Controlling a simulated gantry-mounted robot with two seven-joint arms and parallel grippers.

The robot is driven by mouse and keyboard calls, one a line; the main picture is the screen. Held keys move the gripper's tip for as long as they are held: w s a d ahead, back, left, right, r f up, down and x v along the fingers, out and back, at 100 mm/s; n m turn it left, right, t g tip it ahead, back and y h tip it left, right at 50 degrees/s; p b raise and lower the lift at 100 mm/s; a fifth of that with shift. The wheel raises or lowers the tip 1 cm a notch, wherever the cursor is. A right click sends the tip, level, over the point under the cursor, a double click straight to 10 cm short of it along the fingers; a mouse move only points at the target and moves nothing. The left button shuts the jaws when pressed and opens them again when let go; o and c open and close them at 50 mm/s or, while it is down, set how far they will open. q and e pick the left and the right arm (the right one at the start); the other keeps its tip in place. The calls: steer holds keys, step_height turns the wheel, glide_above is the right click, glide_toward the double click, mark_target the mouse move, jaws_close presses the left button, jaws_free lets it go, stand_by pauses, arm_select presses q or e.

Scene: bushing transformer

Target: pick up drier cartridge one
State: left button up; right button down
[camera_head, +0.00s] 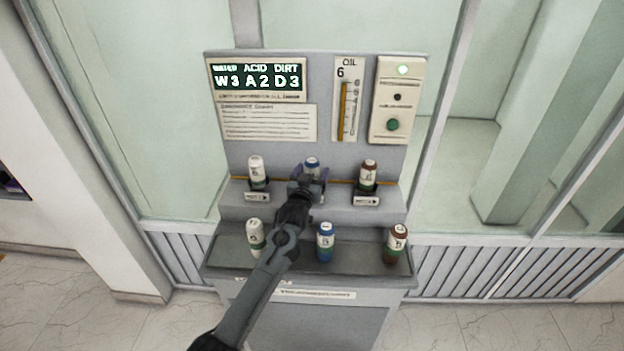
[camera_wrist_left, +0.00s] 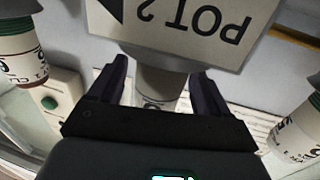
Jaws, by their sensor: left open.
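Small capped cartridges stand in two rows on a grey stand. In the lower tray are a white one (camera_head: 254,237), a blue one (camera_head: 325,242) and a brown one (camera_head: 396,243). I cannot tell by label which is drier cartridge one. My left gripper (camera_head: 308,180) is open at the middle upper cartridge. In the left wrist view, a pale cylinder (camera_wrist_left: 158,86) shows between its fingers, below the POT 2 label (camera_wrist_left: 190,28). Contact is unclear.
The back panel carries a display (camera_head: 257,79) reading acid and dirt values, an oil gauge (camera_head: 348,98) and a box (camera_head: 398,100) with a lit lamp and green button. Neighbouring cartridges stand on both sides of my gripper. My left arm crosses above the tray (camera_head: 290,262).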

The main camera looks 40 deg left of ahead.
arm_select(q)
steer(key=shift+x, duration=0.8)
steer(key=c, duration=1.2)
steer(key=shift+r, duration=0.15)
